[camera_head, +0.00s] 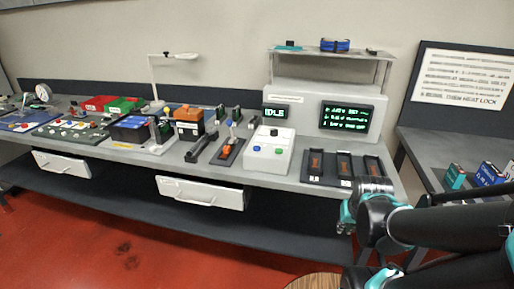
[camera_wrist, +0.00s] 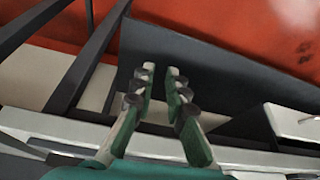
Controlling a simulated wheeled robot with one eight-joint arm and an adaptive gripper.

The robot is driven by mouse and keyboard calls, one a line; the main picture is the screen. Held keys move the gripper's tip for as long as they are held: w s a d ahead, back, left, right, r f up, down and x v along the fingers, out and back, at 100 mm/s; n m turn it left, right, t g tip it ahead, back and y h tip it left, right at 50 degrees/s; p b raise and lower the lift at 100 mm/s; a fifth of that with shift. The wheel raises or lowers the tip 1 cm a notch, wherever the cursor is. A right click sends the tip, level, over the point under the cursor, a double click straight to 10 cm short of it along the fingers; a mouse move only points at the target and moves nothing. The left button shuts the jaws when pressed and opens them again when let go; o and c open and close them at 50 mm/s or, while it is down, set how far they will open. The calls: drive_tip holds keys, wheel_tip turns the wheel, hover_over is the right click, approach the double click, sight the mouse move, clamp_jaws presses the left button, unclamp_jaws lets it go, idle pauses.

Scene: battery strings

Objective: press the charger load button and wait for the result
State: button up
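I cannot tell which button is the load button. Behind it, a small display (camera_head: 275,113) reads IDLE in green. A larger dark screen (camera_head: 347,117) beside it shows green lines too small to read. My gripper (camera_head: 346,216) is at the bench's right front edge, to the right of and below the white box, touching no button. In the wrist view its fingers (camera_wrist: 160,82) are apart with nothing between them.
A black tray (camera_head: 328,180) with orange-marked slots lies right of the white box, close to my gripper. Left of it are a dark holder (camera_head: 230,152) and orange and blue batteries. A drawer (camera_head: 200,193) sits under the bench. The red floor (camera_head: 90,245) in front is mostly clear.

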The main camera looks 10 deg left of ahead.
clamp_jaws()
drive_tip(key=shift+s, duration=0.1)
idle(1.0)
